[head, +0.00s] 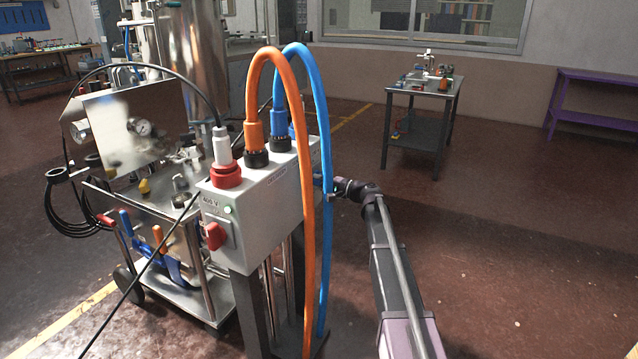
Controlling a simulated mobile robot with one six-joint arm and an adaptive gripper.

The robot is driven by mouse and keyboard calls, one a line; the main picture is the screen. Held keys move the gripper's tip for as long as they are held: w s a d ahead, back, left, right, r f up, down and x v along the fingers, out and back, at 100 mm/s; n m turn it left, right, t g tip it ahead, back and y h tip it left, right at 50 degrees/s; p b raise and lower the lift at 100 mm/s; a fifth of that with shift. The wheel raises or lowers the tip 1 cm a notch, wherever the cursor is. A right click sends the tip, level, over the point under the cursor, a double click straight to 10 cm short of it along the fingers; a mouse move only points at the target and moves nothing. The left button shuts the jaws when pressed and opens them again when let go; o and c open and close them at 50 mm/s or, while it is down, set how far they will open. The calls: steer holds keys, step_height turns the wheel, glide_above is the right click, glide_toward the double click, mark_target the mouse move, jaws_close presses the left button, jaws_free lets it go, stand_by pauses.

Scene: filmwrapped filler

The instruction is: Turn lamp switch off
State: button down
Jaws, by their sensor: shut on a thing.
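A grey control box (262,204) stands left of centre on dark legs. Its front has a red rotary switch (216,236) and a lit green lamp (227,210). I cannot tell which part is the lamp switch. My gripper (319,184) is at the right side of the box, far from the red switch. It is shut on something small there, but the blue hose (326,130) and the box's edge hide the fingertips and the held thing.
An orange hose (308,220) and the blue hose loop from the box top to the floor, close to my gripper. A steel cart (190,306) with a tank stands left. A small table (421,96) is at the back. The floor at right is clear.

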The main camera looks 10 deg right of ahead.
steer(key=shift+s+a+f+n, duration=0.1)
steer(key=shift+f+n, duration=0.05)
steer(key=shift+n, duration=0.35)
steer(key=shift+c, duration=2.2)
jaws_free()
steer(key=v, duration=1.2)
